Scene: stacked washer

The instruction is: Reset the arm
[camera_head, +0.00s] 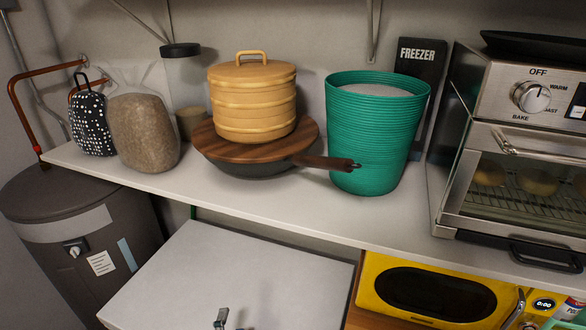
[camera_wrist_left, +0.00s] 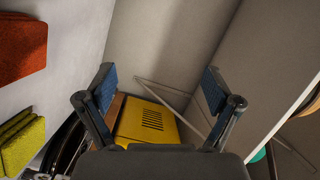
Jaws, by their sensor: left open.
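My left gripper (camera_wrist_left: 158,82) shows in the left wrist view with its two blue-padded fingers spread wide apart. Nothing is between the fingers. A yellow box with dark vent slots (camera_wrist_left: 147,120) lies beyond them, lower in the picture, and the gripper does not visibly touch it. In the head view no arm is clearly seen. A small grey metal piece (camera_head: 221,318) shows at the bottom edge, and I cannot tell what it belongs to. My right gripper is in neither view.
The shelf (camera_head: 270,208) holds a teal basket (camera_head: 370,140), a pan (camera_head: 250,160) with a steamer (camera_head: 252,105) and a toaster oven (camera_head: 515,150). A yellow microwave (camera_head: 370,285) and a white panel (camera_head: 225,265) sit below. A dark bin (camera_head: 75,235) stands left.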

